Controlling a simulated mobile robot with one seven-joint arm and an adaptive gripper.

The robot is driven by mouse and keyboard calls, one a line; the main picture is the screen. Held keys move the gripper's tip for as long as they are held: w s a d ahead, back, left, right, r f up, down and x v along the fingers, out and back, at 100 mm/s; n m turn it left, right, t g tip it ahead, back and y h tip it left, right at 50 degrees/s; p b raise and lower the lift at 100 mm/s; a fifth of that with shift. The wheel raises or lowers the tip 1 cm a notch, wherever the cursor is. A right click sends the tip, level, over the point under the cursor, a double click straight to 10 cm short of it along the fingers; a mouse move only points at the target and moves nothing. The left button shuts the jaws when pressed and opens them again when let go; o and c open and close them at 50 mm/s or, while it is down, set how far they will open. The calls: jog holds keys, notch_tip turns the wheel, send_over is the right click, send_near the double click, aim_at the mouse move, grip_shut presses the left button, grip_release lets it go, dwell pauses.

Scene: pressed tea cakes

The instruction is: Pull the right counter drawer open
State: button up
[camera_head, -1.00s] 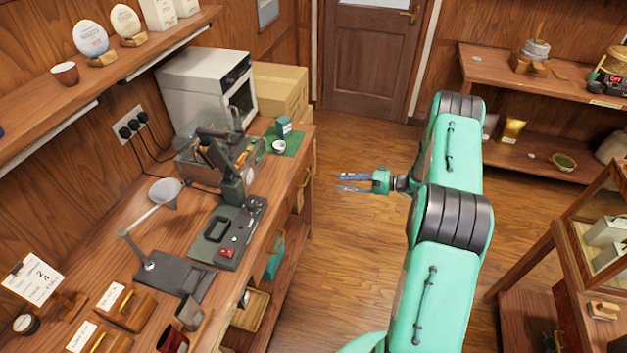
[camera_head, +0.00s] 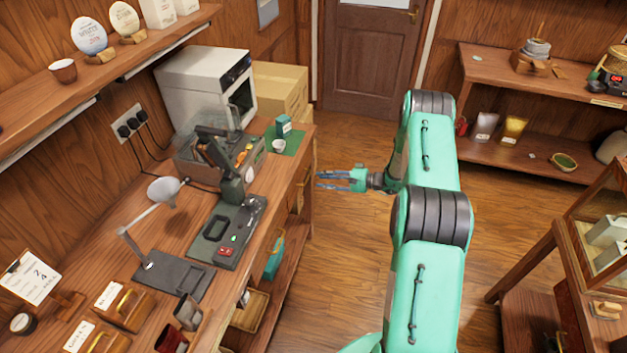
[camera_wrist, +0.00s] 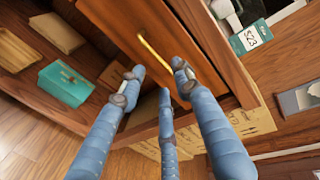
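The right counter drawer (camera_wrist: 195,45) is a brown wooden front with a long brass bar handle (camera_wrist: 156,54). It looks shut, flush with the counter. In the head view its front is seen edge-on, with the brass handle (camera_head: 301,197) at the counter's far right side. My gripper (camera_head: 320,181) is beside the counter, its fingers pointing at the drawer front. In the wrist view my gripper (camera_wrist: 157,76) has its blue fingers spread, with nothing between them. The handle lies just beyond the fingertips, apart from them as far as I can see.
Under the counter is an open shelf with a teal box (camera_wrist: 66,84). A cardboard box (camera_head: 280,92) stands behind the counter's end. A scale-like device (camera_head: 228,232) and a lamp (camera_head: 164,192) stand on top. The floor (camera_head: 345,260) between counter and right-hand shelving is clear.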

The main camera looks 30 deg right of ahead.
aim_at(301, 178)
jog(key=shift+x, duration=2.35)
grip_shut()
